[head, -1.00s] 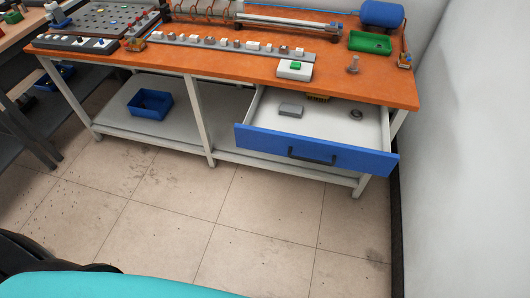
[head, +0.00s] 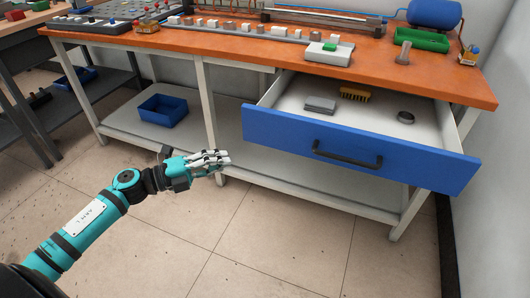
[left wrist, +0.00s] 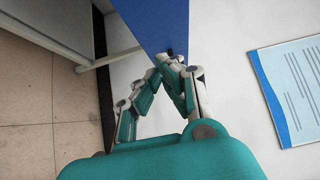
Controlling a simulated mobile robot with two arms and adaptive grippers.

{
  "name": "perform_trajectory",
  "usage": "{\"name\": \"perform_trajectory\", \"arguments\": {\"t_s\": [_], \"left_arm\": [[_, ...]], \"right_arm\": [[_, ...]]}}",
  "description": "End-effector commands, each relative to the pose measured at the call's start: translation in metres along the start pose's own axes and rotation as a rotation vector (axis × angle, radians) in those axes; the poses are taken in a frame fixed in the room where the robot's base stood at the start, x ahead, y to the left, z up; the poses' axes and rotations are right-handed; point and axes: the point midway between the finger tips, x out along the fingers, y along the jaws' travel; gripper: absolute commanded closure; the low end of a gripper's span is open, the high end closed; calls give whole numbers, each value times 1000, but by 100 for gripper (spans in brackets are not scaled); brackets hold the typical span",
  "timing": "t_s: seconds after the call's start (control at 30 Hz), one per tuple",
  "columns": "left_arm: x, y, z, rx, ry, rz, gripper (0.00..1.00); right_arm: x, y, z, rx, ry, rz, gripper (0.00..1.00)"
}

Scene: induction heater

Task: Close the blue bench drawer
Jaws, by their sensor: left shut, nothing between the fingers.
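The blue bench drawer (head: 285,132) is pulled well out below the orange bench top, with a dark bar handle (head: 347,154) on its front. Inside it lie a grey block (head: 320,105), a yellow brush (head: 355,94) and a dark round ring (head: 405,117). My left gripper (head: 222,160) is shut and empty, in front of the bench and left of the drawer front in the head view. In the left wrist view, the closed fingers (left wrist: 167,62) are by the lower end of a blue panel (left wrist: 155,22); I cannot tell whether they touch. My right gripper is not visible.
The orange bench top (head: 450,83) carries a grey box with a green button (head: 329,52), a green tray (head: 423,40) and a blue tank (head: 434,12). A blue bin (head: 163,110) sits on the lower shelf. The wall is close at right; the floor in front is clear.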

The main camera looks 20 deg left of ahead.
Motion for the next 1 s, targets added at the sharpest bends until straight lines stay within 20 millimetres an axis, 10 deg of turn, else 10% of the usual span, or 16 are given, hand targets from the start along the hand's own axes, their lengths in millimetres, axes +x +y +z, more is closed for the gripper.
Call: {"name": "perform_trajectory", "arguments": {"t_s": [0.6,1.0], "left_arm": [[108,-1,10,1,-3,-5,100],[127,-1,29,-2,-1,-1,100]], "right_arm": [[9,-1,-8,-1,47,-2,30],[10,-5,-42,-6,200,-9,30]]}}
